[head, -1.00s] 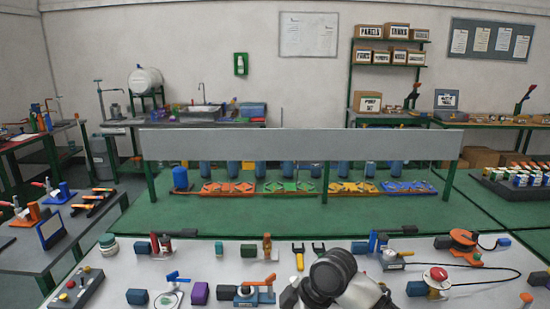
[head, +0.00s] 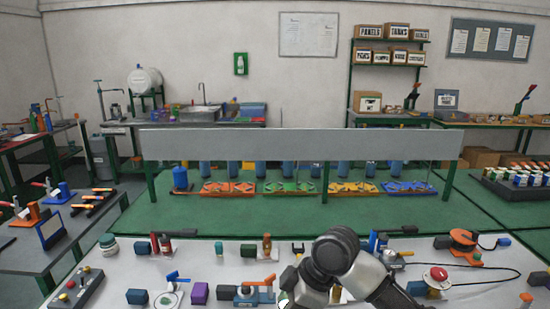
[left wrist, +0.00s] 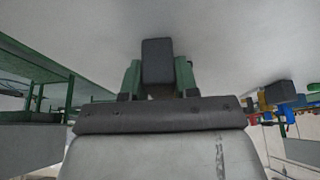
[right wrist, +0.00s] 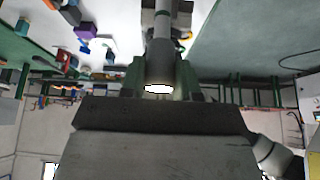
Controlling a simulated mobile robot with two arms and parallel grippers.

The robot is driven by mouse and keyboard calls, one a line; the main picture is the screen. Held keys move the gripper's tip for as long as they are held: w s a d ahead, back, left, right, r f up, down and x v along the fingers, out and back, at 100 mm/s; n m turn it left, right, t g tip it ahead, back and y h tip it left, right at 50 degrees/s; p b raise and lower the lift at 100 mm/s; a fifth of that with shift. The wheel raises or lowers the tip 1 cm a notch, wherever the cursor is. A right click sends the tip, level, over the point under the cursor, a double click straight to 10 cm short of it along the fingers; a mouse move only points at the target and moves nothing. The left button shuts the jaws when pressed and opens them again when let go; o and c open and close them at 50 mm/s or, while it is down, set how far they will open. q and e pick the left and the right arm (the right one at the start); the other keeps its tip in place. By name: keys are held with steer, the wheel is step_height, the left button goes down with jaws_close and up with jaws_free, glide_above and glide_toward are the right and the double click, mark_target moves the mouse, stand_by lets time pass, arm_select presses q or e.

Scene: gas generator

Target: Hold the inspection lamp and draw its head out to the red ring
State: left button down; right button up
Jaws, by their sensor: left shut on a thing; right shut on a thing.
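In the right wrist view, the inspection lamp (right wrist: 160,52) is a grey cylinder with a bright white lit end. It lies between the green fingers of my right gripper (right wrist: 160,78), which is shut on it. A paler band shows farther up the lamp. In the left wrist view, my left gripper (left wrist: 157,80) is shut on a dark grey block-like part (left wrist: 157,58); I cannot tell whether it belongs to the lamp. No red ring can be made out. In the head view, my arm's dark joints hide the front middle of the table, and neither gripper's fingers show clearly.
The white table (head: 215,268) holds many small fixtures. A blue and orange clamp (head: 257,291) stands left of my arm. A red button unit (head: 437,275), a black cable and an orange reel (head: 464,243) lie to the right. A grey panel (head: 300,146) stands behind.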

mark_target(280, 306)
steer(key=shift+r, duration=1.8)
steer(key=o, duration=0.9)
steer(key=shift+f, duration=0.1)
steer(key=shift+r, duration=3.5)
